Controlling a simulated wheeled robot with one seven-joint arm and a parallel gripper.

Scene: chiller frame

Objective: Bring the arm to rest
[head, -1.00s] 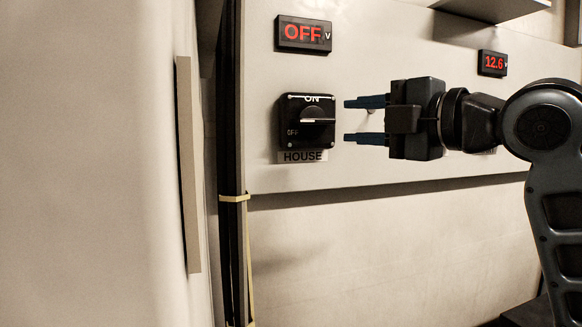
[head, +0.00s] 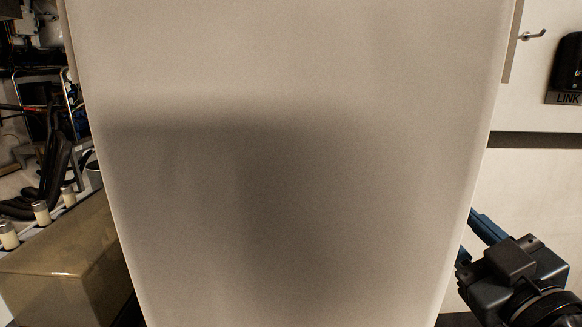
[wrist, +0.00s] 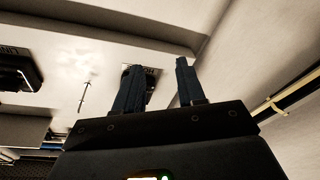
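My gripper (head: 484,225) is at the lower right of the head view, beside the right edge of a pale panel that hides part of its fingers. In the wrist view my gripper (wrist: 157,85) shows two dark blue fingers standing apart with nothing between them. Behind the fingers is a black switch (wrist: 148,88) with a partly hidden label; it is not in the head view now. The rest of my arm is mostly out of view.
The large pale panel (head: 290,160) fills the middle of the head view. At right are a metal hook (head: 532,36) and a black switch labelled LINK (head: 570,62). At left are a translucent box (head: 60,270), small capped bottles (head: 41,212) and dark hoses (head: 55,165).

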